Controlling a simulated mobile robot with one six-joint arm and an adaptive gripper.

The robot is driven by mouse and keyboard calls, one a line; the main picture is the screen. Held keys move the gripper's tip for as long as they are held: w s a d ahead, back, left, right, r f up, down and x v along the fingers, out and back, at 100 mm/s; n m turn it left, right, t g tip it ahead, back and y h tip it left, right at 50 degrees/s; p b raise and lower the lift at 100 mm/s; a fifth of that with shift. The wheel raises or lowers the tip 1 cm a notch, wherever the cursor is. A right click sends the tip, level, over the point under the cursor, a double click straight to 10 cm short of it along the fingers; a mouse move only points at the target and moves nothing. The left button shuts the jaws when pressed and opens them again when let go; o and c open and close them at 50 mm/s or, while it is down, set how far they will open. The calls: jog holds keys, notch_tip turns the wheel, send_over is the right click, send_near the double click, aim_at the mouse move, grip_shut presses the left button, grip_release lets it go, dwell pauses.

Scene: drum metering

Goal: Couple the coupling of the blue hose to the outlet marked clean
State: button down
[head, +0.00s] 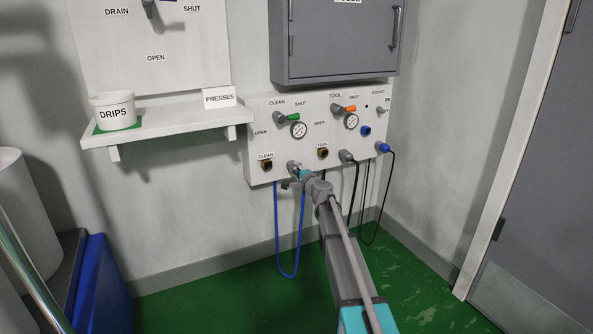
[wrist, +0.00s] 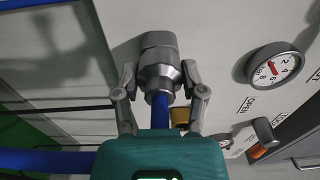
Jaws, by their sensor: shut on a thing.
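My gripper (wrist: 163,88) is shut on the grey coupling (wrist: 158,62) of the blue hose (wrist: 160,110), with a finger on each side of it. The coupling's far end is at or very near the panel face; I cannot tell whether it touches. In the head view, my gripper (head: 295,172) is at the panel's lower edge, between the two brass outlets. The outlet marked clean (head: 266,165) is bare, a little left of the gripper. The blue hose also hangs in a loop below the panel (head: 289,276).
The tool outlet (head: 322,153) is to the right of my gripper. Above are a green-handled valve (head: 291,116), an orange-handled valve (head: 344,108) and gauges (head: 299,130). Black hoses (head: 353,195) hang at the right. A shelf with a drips tub (head: 113,112) juts out at the left.

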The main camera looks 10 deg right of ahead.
jog(key=shift+s+d, duration=0.1)
jog(key=shift+s, duration=0.15)
jog(key=shift+s+d, duration=0.2)
jog(key=shift+s, duration=0.5)
jog(key=shift+v, duration=1.35)
jog(key=shift+s+d, duration=0.15)
jog(key=shift+s, duration=0.2)
jog(key=shift+s+d, duration=0.1)
jog(key=shift+s, duration=0.25)
jog(key=shift+v, duration=1.95)
jog(key=shift+r, duration=0.1)
